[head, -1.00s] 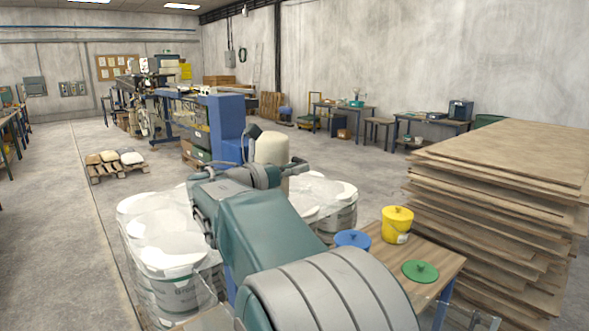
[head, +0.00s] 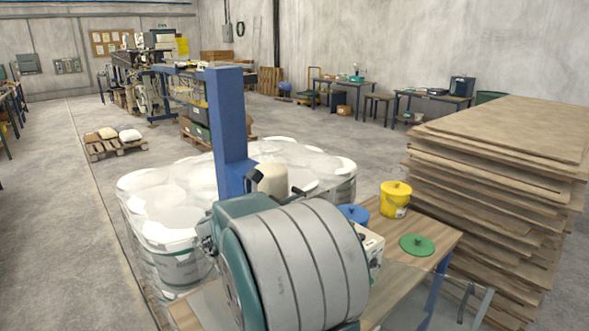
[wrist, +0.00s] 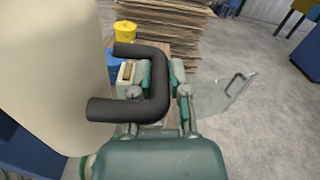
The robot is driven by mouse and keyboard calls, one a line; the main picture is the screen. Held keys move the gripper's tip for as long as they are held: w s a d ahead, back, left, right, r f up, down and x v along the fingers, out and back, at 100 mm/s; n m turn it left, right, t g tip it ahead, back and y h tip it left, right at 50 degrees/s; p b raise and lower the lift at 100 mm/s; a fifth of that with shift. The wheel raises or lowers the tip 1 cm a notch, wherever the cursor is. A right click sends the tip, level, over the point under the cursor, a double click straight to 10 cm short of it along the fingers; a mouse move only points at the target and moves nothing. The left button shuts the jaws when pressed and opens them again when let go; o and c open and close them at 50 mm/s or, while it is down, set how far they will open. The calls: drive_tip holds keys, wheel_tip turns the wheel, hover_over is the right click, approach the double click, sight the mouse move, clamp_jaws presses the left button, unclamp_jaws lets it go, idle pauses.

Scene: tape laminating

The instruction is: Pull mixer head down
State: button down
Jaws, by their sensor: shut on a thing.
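The mixer has a blue column (head: 230,135) and a cream mixer head (head: 270,180), low beside the column in the head view. A black handle (head: 291,196) sticks out from the head. In the wrist view the cream head (wrist: 50,70) fills the left side and the bent black handle (wrist: 160,85) crosses the middle. My gripper (wrist: 157,92) is shut on the handle, with a finger on either side of its outer bar. In the head view my grey and green arm hides the gripper and the mixer's lower part.
White-topped buckets (head: 170,220) stand left of and behind the mixer. A wooden table (head: 435,228) holds a yellow bucket (head: 396,198), a blue bucket (head: 354,214) and a green lid (head: 417,245). Stacked boards (head: 490,190) stand at right. A transparent panel (wrist: 222,95) is beside the gripper.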

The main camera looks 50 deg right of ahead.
wheel_tip(320, 180, down, 10)
drive_tip(key=shift+a, duration=0.15)
drive_tip(key=shift+f, duration=0.15)
drive_tip(key=c, duration=0.6)
unclamp_jaws()
drive_tip(key=shift+w, duration=0.15)
drive_tip(key=shift+a, duration=0.1)
drive_tip(key=w+a, duration=0.1)
drive_tip(key=a, duration=1.1)
drive_tip(key=shift+w, duration=0.2)
